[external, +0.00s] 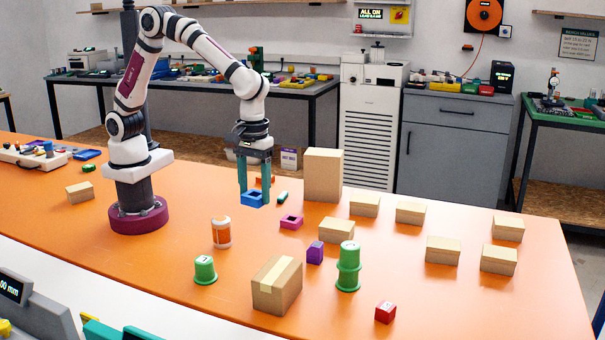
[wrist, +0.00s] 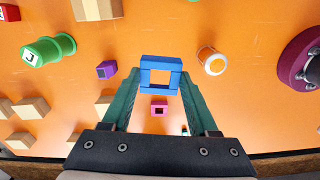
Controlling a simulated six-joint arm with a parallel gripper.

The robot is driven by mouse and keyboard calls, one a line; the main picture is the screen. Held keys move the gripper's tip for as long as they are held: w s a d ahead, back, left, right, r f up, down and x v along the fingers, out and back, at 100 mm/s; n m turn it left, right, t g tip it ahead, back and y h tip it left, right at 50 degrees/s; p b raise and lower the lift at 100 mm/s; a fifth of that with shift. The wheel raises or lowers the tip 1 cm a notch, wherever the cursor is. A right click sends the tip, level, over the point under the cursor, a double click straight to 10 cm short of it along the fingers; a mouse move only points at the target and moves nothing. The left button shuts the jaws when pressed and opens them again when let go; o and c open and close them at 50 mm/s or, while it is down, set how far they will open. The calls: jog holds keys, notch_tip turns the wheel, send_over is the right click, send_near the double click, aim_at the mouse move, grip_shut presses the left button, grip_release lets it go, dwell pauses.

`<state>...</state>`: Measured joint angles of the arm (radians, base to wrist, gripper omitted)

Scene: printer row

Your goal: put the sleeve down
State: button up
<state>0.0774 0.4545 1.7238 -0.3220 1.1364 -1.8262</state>
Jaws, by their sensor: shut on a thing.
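The blue square sleeve (external: 246,201), a hollow frame, is between my gripper's fingertips (external: 255,188). In the wrist view, the sleeve (wrist: 160,90) spans the gap between the two green fingers (wrist: 160,84), and my gripper is shut on it. It looks much larger there than the similar pink sleeve (wrist: 159,103), so it appears held above the table. The pink sleeve (external: 291,222) lies flat on the orange table, right of and nearer the camera than my gripper in the external view.
A tall cardboard box (external: 323,174) stands right of my gripper. A purple block (external: 315,253), green spools (external: 349,267), an orange-and-white bottle (external: 221,233) and several small boxes (external: 443,250) stand around. A small teal piece (external: 282,196) lies close by. Bare table (external: 400,285) shows at front right.

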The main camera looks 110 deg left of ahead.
jog(key=w+a+r+n, duration=0.1)
jog(key=a+r, duration=0.4)
jog(key=a, duration=0.7)
jog(key=w+a+r, duration=0.1)
jog(key=a+r, duration=0.5)
jog(key=a, duration=0.5)
send_over(311, 154)
jog(key=f, duration=0.6)
jog(key=shift+d+f, duration=0.2)
jog(key=shift+f, duration=0.05)
jog(key=shift+a+f, duration=0.15)
jog(key=shift+f, duration=0.95)
jog(key=shift+a+f, duration=0.1)
jog(key=shift+f, duration=0.95)
jog(key=shift+f, duration=0.1)
jog(key=o, duration=1.3)
